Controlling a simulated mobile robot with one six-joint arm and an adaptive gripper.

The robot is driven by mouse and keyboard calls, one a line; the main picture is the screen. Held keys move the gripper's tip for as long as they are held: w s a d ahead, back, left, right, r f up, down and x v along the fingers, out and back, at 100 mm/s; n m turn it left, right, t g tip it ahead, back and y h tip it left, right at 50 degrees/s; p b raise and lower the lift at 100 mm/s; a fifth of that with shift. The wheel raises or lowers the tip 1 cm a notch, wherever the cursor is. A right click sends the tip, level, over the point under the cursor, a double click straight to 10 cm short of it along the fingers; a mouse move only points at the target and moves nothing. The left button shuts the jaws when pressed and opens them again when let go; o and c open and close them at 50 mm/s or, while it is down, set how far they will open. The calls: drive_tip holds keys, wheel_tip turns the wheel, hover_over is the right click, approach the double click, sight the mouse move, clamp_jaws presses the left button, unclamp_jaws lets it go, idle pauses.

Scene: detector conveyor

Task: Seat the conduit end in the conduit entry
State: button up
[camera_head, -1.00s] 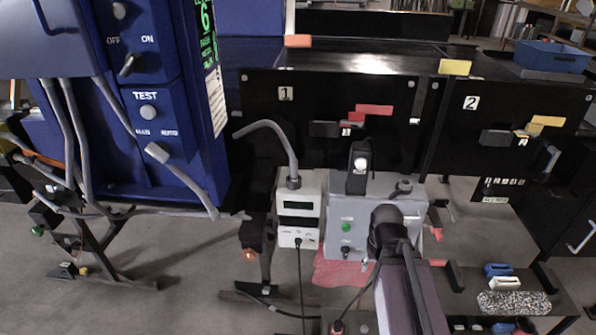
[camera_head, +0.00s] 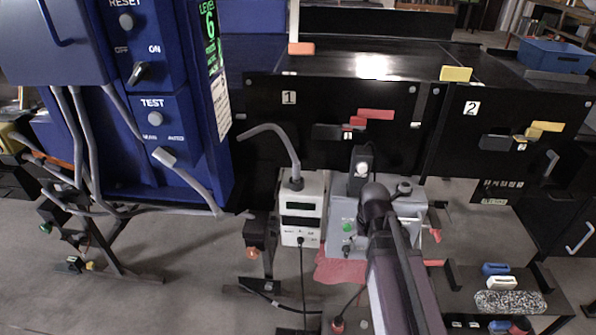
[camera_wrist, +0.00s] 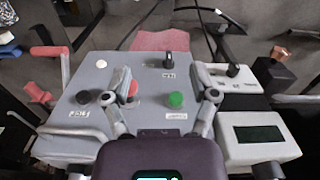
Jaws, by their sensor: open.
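A bent grey conduit (camera_head: 272,128) rises from a gland on top of the white meter box (camera_head: 301,220) and arches left. Its free end (camera_head: 240,136) points at the blue cabinet (camera_head: 190,165), clear of it. Another grey conduit (camera_head: 188,180) hangs down the cabinet front. I cannot tell which opening is the conduit entry. My gripper (camera_wrist: 160,97) is open and empty, its two fingers spread above the grey control box (camera_wrist: 135,85) with its green button (camera_wrist: 176,100). In the head view my dark wrist hides the fingers.
Black cabinets marked 1 (camera_head: 330,100) and 2 (camera_head: 515,120) stand behind. A blue bin (camera_head: 552,55) is at the back right. Grey floor (camera_head: 180,270) is free at the lower left.

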drive_tip(key=w+a+r+n+p, duration=0.2)
drive_tip(key=w+a+r+p, duration=0.9)
drive_tip(key=w+r+p, duration=0.25)
wheel_tip(320, 180, up, 9)
drive_tip(key=p, duration=0.8)
hover_over(297, 172)
drive_tip(key=w, duration=0.2)
drive_tip(key=shift+s+a+n, duration=0.2)
drive_tip(key=shift+s+n, duration=0.05)
drive_tip(key=shift+n, duration=0.15)
wheel_tip(297, 172, down, 8)
drive_tip(key=b, duration=0.9)
drive_tip(key=shift+f, duration=0.25)
drive_tip(key=shift+f, duration=0.15)
wheel_tip(297, 172, down, 5)
drive_tip(key=b, duration=0.5)
drive_tip(key=shift+s+d, duration=0.1)
